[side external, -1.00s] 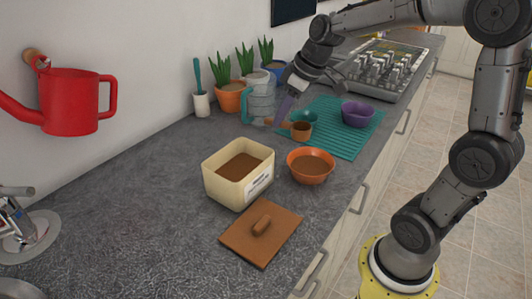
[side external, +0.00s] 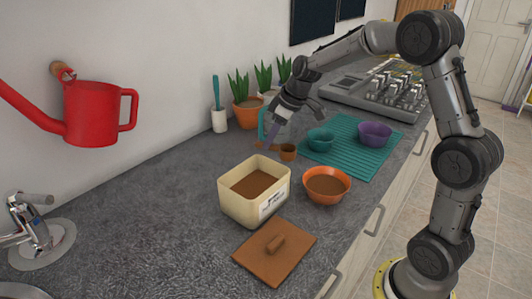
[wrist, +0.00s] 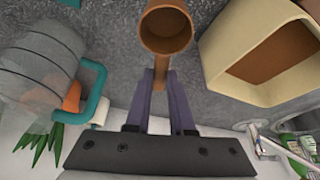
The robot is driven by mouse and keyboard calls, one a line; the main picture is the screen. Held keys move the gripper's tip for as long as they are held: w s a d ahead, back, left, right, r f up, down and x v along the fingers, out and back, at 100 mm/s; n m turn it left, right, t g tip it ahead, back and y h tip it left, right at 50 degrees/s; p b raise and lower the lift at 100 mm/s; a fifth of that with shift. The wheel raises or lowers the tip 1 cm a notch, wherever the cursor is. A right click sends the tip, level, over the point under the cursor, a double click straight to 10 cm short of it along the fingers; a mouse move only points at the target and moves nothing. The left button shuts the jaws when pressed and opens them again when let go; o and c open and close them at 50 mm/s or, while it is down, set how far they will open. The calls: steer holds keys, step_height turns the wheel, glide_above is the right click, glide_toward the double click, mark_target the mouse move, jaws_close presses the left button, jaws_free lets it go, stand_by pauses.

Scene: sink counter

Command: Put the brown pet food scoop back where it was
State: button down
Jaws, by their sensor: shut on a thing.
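The brown scoop (side external: 288,152) is held low over the counter, left of the teal mat and behind the cream box. My gripper (side external: 270,141) is shut on its handle. In the wrist view my fingers (wrist: 160,80) pinch the handle (wrist: 162,66), and the round open cup (wrist: 167,29) points away from them. The cup looks empty. The cream box (side external: 238,207) stands open with brown food (side external: 254,184) inside; it also shows in the wrist view (wrist: 222,60). Whether the scoop touches the counter is unclear.
An orange bowl (side external: 327,198) of brown food stands right of the box. A brown lid (side external: 262,262) lies in front. A teal bowl (side external: 320,139) and purple bowl (side external: 375,134) sit on the mat (side external: 357,163). A clear jug with teal handle (wrist: 94,88) and potted plants (side external: 247,114) stand close behind.

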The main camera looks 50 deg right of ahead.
steer(key=shift+w+d+f, duration=0.15)
steer(key=shift+w+f, duration=0.75)
steer(key=shift+f, duration=0.3)
steer(key=shift+w+f, duration=0.1)
steer(key=shift+f, duration=1.5)
steer(key=shift+f, duration=0.1)
steer(key=c, duration=0.8)
jaws_free()
